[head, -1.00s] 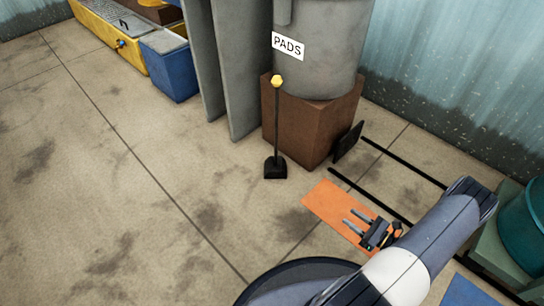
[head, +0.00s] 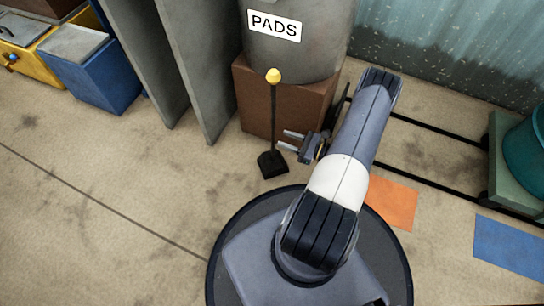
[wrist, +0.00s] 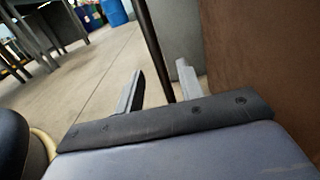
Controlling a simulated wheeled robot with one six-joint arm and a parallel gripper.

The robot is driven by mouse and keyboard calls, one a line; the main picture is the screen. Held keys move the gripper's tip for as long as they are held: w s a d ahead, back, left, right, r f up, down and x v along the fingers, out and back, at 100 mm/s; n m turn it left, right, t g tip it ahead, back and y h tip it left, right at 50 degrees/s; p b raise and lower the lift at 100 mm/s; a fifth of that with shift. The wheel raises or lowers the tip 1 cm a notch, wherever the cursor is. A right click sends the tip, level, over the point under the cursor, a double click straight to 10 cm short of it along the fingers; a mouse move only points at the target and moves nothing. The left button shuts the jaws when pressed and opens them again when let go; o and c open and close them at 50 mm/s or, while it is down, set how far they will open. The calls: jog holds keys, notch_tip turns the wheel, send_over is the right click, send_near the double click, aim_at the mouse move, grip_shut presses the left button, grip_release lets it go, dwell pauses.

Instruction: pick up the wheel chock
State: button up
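The wheel chock (head: 272,164) is a small black block on the floor with a thin upright dark pole topped by a yellow knob. It stands in front of the brown box. My gripper (head: 283,140) is low, just right of the pole, with its two grey fingers apart and pointing at it. In the wrist view my gripper (wrist: 160,82) is open and empty. The chock's pole (wrist: 155,45) shows there between the two fingers, nearer the right one; I cannot tell whether it is within their reach. The chock's block is hidden in that view.
The brown box (head: 255,105) with a grey drum labelled PADS (head: 300,50) stands close behind my gripper. Grey upright panels (head: 195,60) are to its left. An orange mat (head: 395,205) and a blue mat (head: 510,245) lie right.

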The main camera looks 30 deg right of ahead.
aim_at(273, 130)
jog(key=b+x, duration=0.2)
jog(key=x, duration=0.4)
jog(key=shift+s+r, duration=0.1)
jog(key=shift+c, duration=0.4)
grip_shut()
dwell(0.9)
